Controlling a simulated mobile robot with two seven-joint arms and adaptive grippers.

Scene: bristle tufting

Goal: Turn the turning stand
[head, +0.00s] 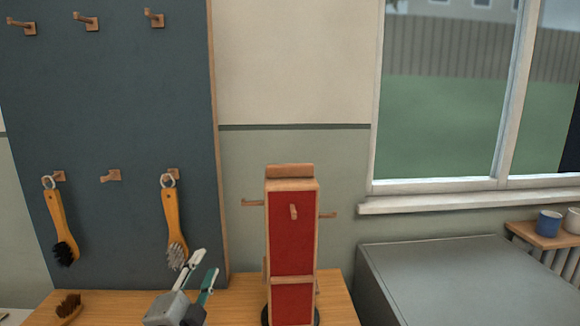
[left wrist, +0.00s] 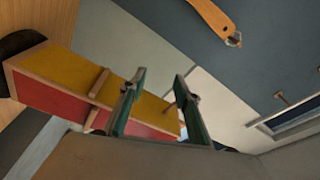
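The turning stand (head: 292,240) is an upright wooden post on a dark round base on the table. A red panel faces me in the head view, with wooden pegs at the front and both sides. My left gripper (head: 206,262) is left of the stand, apart from it in that view. In the left wrist view the gripper (left wrist: 160,76) is open, its two green-sided fingers well apart. The stand (left wrist: 85,75) shows there with a yellow and a red face, partly behind the fingers. A peg (left wrist: 169,108) appears between the fingers; I cannot tell its depth. My right gripper is out of view.
Two brushes (head: 62,225) (head: 173,225) hang on a dark pegboard (head: 115,110) with several hooks. Another brush (head: 69,306) lies on the wooden table (head: 240,296). A grey cabinet (head: 450,275) stands at right, below a window. Cups (head: 549,223) stand on a ledge.

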